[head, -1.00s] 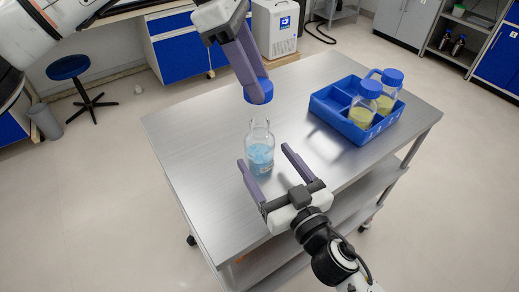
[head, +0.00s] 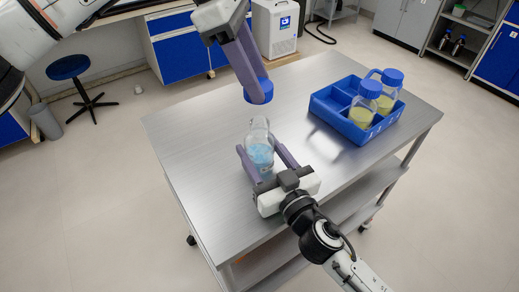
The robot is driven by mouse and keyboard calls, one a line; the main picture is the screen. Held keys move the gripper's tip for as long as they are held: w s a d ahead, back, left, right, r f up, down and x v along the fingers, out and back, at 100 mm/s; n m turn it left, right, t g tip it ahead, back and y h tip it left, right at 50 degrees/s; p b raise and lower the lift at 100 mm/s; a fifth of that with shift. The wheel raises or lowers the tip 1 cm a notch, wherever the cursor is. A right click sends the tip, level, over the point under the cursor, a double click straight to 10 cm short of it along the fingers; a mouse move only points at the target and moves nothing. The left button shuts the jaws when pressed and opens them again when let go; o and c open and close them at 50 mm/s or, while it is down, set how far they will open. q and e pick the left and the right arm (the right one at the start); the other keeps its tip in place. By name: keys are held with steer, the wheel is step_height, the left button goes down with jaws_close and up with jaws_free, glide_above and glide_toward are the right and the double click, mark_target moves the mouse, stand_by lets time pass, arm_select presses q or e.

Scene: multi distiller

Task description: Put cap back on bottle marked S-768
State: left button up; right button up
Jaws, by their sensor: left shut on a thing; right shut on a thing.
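The open glass bottle (head: 260,150) with light blue liquid stands upright on the steel table (head: 200,170). The writing on its label is too small to read. My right gripper (head: 258,150) is shut on the bottle, one finger on each side of its body. My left gripper (head: 258,92) is shut on the blue cap (head: 259,92) and holds it in the air above the bottle's neck, apart from it. The fingers partly cover the cap and the lower bottle.
A blue divided tray (head: 345,124) at the back right of the table holds two bottles with blue caps (head: 370,88) and yellowish liquid. Some of its compartments are empty. The left part of the table is clear.

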steer(key=shift+c, duration=0.9)
arm_select(q)
glide_above(260, 122)
steer(key=shift+w+a+f, duration=0.1)
steer(key=shift+a+f, duration=0.1)
steer(key=shift+f, duration=1)
steer(key=shift+w+a+f, duration=0.1)
steer(key=shift+a+f, duration=0.05)
steer(key=shift+f, duration=1.05)
steer(key=shift+f, duration=0.1)
steer(key=shift+f, duration=0.8)
steer(key=shift+f, duration=0.55)
arm_select(e)
jaws_close()
arm_select(q)
steer(key=m+g, duration=0.1)
steer(key=m, duration=0.2)
steer(key=m+g+y, duration=0.1)
steer(key=m, duration=0.1)
steer(key=shift+w+d+m, duration=0.2)
steer(key=shift+m, duration=0.2)
steer(key=shift+m+g+y, duration=0.3)
steer(key=shift+m+g, duration=0.2)
steer(key=shift+m, duration=0.7)
steer(key=shift+a+m, duration=0.1)
steer(key=shift+m, duration=0.6)
